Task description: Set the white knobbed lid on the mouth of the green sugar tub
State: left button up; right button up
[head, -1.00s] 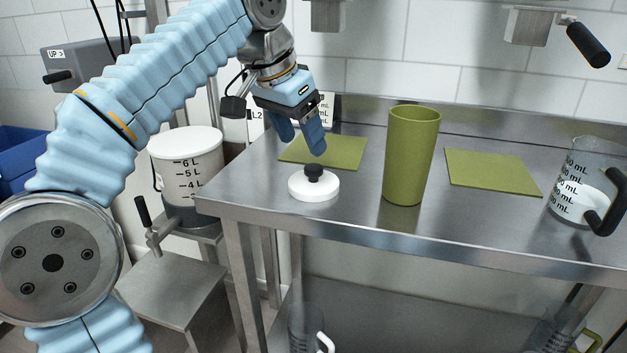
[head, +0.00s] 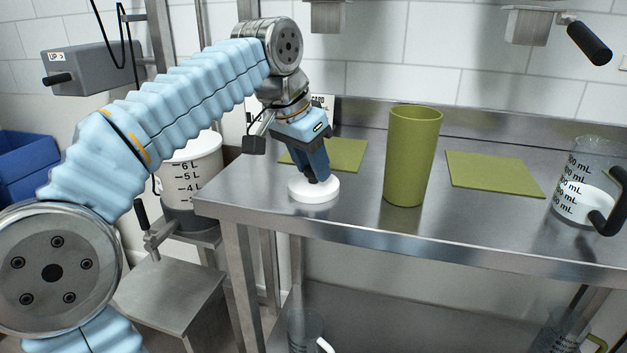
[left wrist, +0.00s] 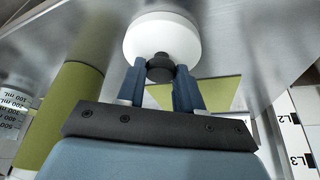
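The white lid (head: 314,192) lies flat on the steel table, its black knob up. In the left wrist view the lid (left wrist: 162,38) and its knob (left wrist: 160,68) show clearly. My left gripper (head: 320,172) points down over the lid with a blue finger on each side of the knob; in the left wrist view the fingers (left wrist: 160,80) appear very close to it. Whether they press on it I cannot tell. The green tub (head: 411,155) stands upright to the right of the lid, its mouth uncovered. My right gripper is not in view.
A green mat (head: 345,153) lies behind the lid, another (head: 492,172) right of the tub. A measuring jug (head: 578,190) stands at the right. A white graduated bucket (head: 195,170) is beyond the table's left edge. Bare table lies between lid and tub.

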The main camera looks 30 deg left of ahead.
pick_arm(q)
jog(key=c, duration=0.4)
jog(key=shift+o, duration=0.2)
jog(key=shift+r, duration=0.1)
jog(key=shift+r, duration=0.35)
notch_tip(320, 180, up, 3)
jog(key=shift+d+p, duration=0.1)
jog(key=shift+p, duration=0.6)
jog(key=s+d+r, duration=0.9)
jog(key=s, duration=0.1)
jog(key=shift+d+p, duration=0.35)
